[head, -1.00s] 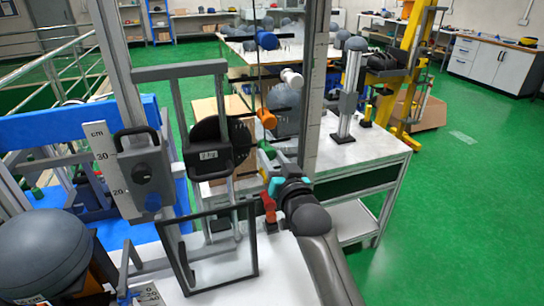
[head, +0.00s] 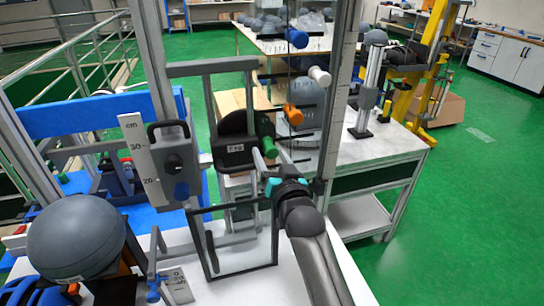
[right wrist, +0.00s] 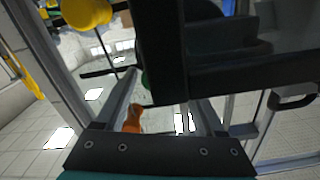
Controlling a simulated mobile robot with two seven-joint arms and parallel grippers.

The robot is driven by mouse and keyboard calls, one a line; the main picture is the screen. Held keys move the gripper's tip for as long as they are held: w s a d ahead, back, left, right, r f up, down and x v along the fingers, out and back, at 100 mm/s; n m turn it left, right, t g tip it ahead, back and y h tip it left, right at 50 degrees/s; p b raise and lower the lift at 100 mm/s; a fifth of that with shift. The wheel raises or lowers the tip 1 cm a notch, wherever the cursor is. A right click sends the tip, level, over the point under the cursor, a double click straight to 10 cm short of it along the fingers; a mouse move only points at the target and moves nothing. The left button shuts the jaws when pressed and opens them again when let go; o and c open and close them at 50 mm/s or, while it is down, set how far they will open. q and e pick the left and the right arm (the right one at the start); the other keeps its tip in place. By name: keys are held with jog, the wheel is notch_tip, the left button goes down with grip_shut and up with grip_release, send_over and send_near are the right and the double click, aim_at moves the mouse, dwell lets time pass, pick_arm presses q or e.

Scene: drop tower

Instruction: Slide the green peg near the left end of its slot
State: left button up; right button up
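The green peg (head: 268,147) stands on the dark slotted frame, low and left of the orange peg (head: 292,115). My right gripper (head: 272,162) reaches up to it from below. In the right wrist view the fingers (right wrist: 165,108) are wide apart. A small piece of the green peg (right wrist: 146,80) shows between them, close to the left finger, partly behind a dark bar. I cannot tell whether the finger touches it. The orange peg also shows low in the wrist view (right wrist: 132,118). The left end of the green peg's slot is hidden. My left gripper is not in view.
A white peg (head: 319,76) and a blue peg (head: 297,39) sit higher on the frame. A black labelled block (head: 236,151) is just left of the green peg. A clear framed panel (head: 240,262) stands in front.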

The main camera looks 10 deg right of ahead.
jog(key=shift+d, duration=0.1)
jog(key=shift+s, duration=0.5)
jog(key=s+p, duration=0.1)
jog(key=s, duration=1.3)
jog(key=shift+s+d+p, duration=0.15)
jog(key=shift+d+p, duration=0.1)
jog(key=shift+p, duration=0.15)
